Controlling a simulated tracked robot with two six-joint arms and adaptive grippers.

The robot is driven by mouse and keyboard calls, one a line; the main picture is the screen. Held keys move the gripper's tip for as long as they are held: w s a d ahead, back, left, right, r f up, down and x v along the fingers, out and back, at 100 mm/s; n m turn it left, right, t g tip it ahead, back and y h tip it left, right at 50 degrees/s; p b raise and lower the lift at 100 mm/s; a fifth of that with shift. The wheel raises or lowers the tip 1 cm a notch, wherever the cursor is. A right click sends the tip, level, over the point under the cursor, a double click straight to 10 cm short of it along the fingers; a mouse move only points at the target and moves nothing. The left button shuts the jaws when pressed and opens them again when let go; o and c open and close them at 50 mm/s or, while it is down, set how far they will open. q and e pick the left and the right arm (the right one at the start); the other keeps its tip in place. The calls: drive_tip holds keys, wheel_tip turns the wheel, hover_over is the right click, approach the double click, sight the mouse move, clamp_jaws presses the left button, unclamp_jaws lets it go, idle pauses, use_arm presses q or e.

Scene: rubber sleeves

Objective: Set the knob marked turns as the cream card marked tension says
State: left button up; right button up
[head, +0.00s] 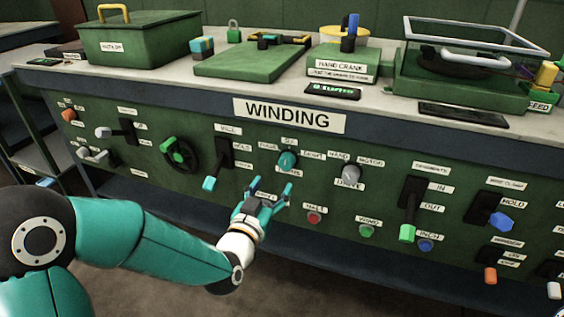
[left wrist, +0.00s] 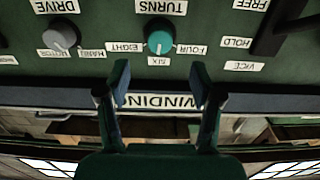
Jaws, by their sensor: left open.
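The turns knob (head: 287,160) is a round teal knob on the green front panel, with labels for four, six and eight around it. It also shows in the left wrist view (left wrist: 160,42), which is upside down, with the turns label on its far side from six. Its setting is too small to read surely. My left gripper (head: 271,185) is open and empty, just below the knob in the head view and apart from it. Its fingers also show in the left wrist view (left wrist: 160,82). I cannot make out a cream card marked tension. My right gripper is not in view.
A grey drive knob (head: 349,172) is right of the turns knob. A vice lever with a teal grip (head: 209,183) is to the left. A red button (head: 313,218) and a green button (head: 366,231) sit below right. The winding sign (head: 289,115) is above.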

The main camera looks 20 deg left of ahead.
sight(285, 166)
use_arm(q)
drive_tip(key=w, duration=0.8)
drive_tip(key=shift+d+f+b, duration=0.1)
drive_tip(key=shift+d+b, duration=0.1)
drive_tip(key=shift+b, duration=0.1)
drive_tip(key=c, duration=1.1)
drive_tip(key=shift+f+n+b, duration=0.1)
drive_tip(key=shift+n+b, duration=0.2)
drive_tip(key=shift+b, duration=0.4)
drive_tip(key=shift+c, duration=0.2)
drive_tip(key=shift+n, duration=0.3)
drive_tip(key=o, duration=1.1)
drive_tip(key=shift+o, duration=0.2)
